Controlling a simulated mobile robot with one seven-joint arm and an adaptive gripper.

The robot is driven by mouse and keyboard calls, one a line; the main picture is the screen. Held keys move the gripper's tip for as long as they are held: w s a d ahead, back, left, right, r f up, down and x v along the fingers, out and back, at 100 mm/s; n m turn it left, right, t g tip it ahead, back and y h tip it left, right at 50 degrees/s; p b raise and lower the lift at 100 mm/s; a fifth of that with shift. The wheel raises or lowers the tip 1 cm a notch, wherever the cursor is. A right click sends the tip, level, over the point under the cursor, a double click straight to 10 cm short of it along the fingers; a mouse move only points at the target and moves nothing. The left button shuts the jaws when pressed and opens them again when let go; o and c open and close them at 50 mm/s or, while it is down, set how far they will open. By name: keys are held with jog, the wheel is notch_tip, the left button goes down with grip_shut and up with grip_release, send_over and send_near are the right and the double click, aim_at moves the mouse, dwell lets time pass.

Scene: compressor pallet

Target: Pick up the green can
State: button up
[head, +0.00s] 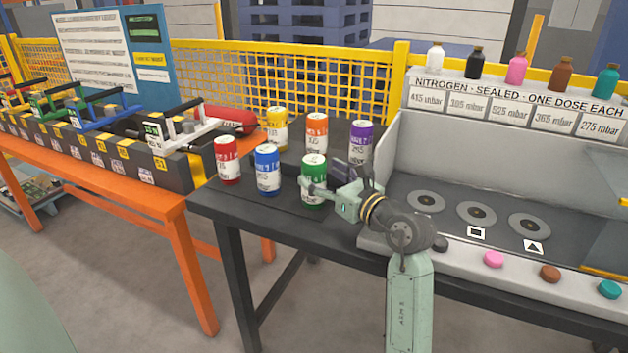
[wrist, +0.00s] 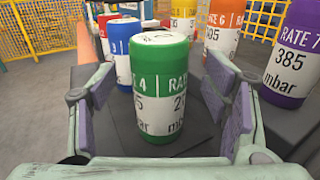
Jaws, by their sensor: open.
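The green can (head: 313,183) stands upright on the dark table, in the front row at the right end. In the wrist view the green can (wrist: 160,88) stands between the two fingers of my gripper (wrist: 163,105). The fingers are spread, with a gap visible on each side of the can. In the head view my gripper (head: 330,188) is at the can's right side, and part of it covers the can's front.
A blue can (head: 267,170) and a red can (head: 228,160) stand left of the green can. Yellow (head: 277,128), orange (head: 316,134) and purple (head: 359,144) cans stand behind. A grey station (head: 440,150) with round pads is at the right.

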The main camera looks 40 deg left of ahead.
jog(key=x, duration=0.3)
jog(key=shift+a, duration=0.2)
jog(key=c, duration=1.5)
jog(key=shift+c, duration=0.2)
jog(key=shift+r, duration=0.15)
